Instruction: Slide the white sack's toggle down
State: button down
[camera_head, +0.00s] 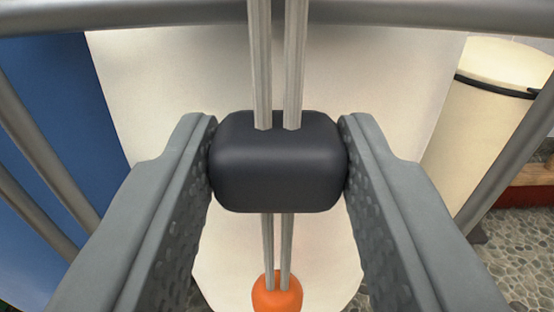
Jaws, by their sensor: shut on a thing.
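The white sack (170,100) hangs in the middle of the view, behind my gripper. Its dark toggle (279,165) is a rounded block on two grey cords (277,60), which run through it from top to bottom. My gripper (279,168) is shut on the toggle, with one grey finger pressed to its left side and one to its right side. Below the toggle the two cords go on down to an orange end piece (277,292). A gap with bare cords lies between the toggle and the orange piece.
A grey metal rail (160,14) crosses the top. Slanted grey bars stand at left (45,170) and right (510,155). A blue cloth (50,100) hangs at left. A cream cylinder (485,110) with a black band stands at right, above a pebbled floor (515,255).

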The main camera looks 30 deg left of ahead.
jog(key=shift+f, duration=2.8)
jog(key=c, duration=0.9)
grip_release()
jog(key=shift+s+d, duration=0.1)
jog(key=v, duration=1.7)
jog(key=shift+s, duration=0.1)
